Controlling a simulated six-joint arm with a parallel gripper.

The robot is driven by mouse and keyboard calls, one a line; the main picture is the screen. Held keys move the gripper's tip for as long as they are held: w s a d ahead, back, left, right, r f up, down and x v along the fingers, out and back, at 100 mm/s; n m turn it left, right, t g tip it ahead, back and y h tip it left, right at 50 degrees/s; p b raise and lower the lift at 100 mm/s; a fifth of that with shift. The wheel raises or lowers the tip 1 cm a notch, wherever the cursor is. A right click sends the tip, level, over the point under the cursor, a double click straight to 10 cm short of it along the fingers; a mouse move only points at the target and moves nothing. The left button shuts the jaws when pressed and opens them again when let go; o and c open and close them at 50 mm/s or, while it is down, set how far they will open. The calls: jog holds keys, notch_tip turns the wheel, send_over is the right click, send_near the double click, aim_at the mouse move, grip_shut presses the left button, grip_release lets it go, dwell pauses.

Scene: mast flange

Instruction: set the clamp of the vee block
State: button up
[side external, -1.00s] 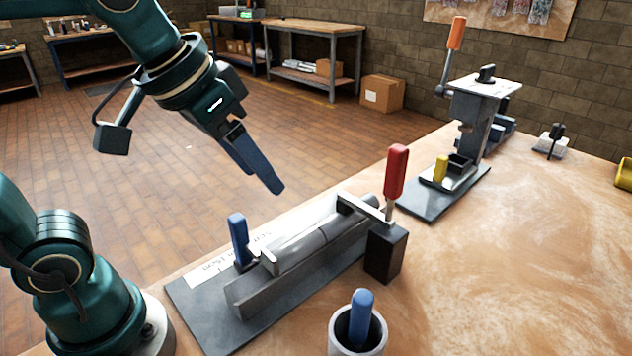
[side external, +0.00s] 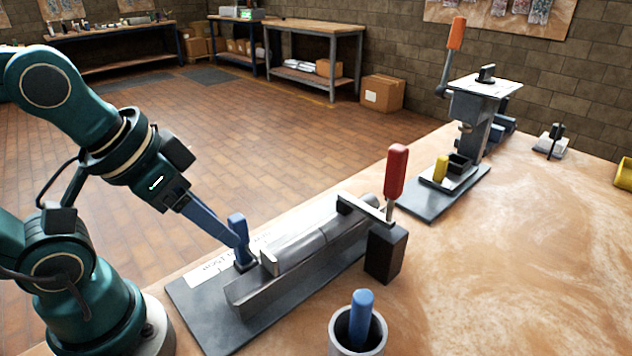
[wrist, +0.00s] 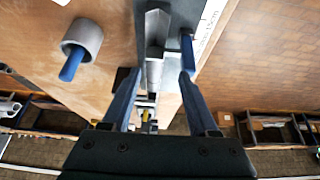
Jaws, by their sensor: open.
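The vee block (side external: 250,296) lies on a dark base plate (side external: 200,318) with a grey round bar (side external: 305,248) in it. At its near-left end stands an upright blue handle (side external: 238,228) beside a small bracket. At the far end a flat clamp arm (side external: 362,207) crosses the bar, with an upright red handle (side external: 396,172) by a black post. My gripper (side external: 232,240) is open, its fingertips down beside the blue handle. In the wrist view the blue handle (wrist: 187,50) lines up with the right fingertip; I cannot tell whether they touch.
A grey cup (side external: 335,335) holding a blue-handled item stands at the front. A fixture with an orange handle (side external: 456,40) stands farther back on its own plate. A white paper strip (side external: 212,268) lies along the block's left side. The table's right side is largely clear.

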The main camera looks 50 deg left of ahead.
jog(key=c, duration=0.5)
jog(key=shift+s+d+r+m, duration=0.1)
jog(key=shift+s+d+m, duration=0.1)
jog(key=shift+m, duration=0.1)
grip_shut()
jog(key=w+r+m+h, duration=0.2)
jog(key=w+r+h, duration=0.4)
jog(key=w+r, duration=0.9)
jog(key=w+a+f+n+g, duration=0.1)
jog(key=w+a+f, duration=0.2)
jog(key=w, duration=0.1)
jog(key=w+d+f, duration=0.3)
jog(key=d+f, duration=0.5)
jog(key=shift+w+d, duration=0.35)
jog(key=shift+d, duration=0.05)
